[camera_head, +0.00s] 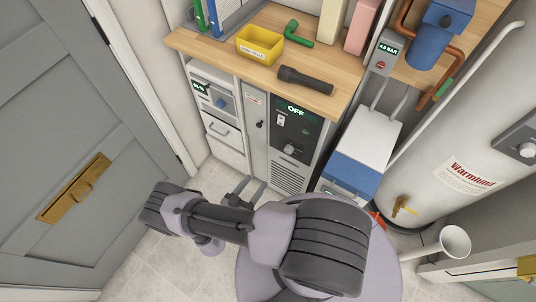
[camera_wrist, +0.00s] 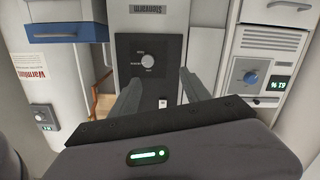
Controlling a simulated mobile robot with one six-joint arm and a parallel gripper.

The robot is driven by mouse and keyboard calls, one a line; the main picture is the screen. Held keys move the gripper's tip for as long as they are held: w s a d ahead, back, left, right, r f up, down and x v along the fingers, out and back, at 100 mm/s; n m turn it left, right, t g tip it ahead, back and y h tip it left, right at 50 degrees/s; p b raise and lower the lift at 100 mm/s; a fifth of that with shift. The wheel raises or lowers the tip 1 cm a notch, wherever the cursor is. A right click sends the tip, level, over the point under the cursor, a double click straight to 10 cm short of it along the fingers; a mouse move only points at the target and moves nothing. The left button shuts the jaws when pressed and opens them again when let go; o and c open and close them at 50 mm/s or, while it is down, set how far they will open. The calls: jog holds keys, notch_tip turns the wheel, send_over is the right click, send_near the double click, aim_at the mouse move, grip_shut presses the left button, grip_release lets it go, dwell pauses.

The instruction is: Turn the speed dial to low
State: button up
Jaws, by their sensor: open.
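The speed dial (camera_head: 289,149) is a round grey knob low on a black control panel (camera_head: 303,131) in the head view. The panel's lit display (camera_head: 296,112) reads OFF, with a small white switch (camera_head: 281,119) below it. In the wrist view the dial (camera_wrist: 148,60) sits on the dark panel, with small labels around it that I cannot read clearly. My gripper (camera_head: 247,187) is open and empty, in front of the cabinet and below the dial. In the wrist view its two fingers (camera_wrist: 161,88) point toward the panel, apart from the dial; the white switch (camera_wrist: 163,102) shows between them.
A unit with a blue knob (camera_head: 221,103) stands left of the panel. A white and blue box (camera_head: 352,170) and the water heater (camera_head: 430,165) stand right. A flashlight (camera_head: 305,79) and yellow bin (camera_head: 260,44) lie on the wooden counter (camera_head: 205,49). The floor in front is clear.

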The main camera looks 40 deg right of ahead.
jog(key=s+d+n+h, duration=0.1)
jog(key=s, duration=0.2)
jog(key=b, duration=0.3)
send_near(288, 152)
jog(key=x, duration=0.8)
jog(key=shift+f, duration=0.2)
jog(key=shift+w+d+r, duration=0.1)
jog(key=shift+w+d, duration=0.1)
jog(key=shift+d, duration=0.15)
grip_shut()
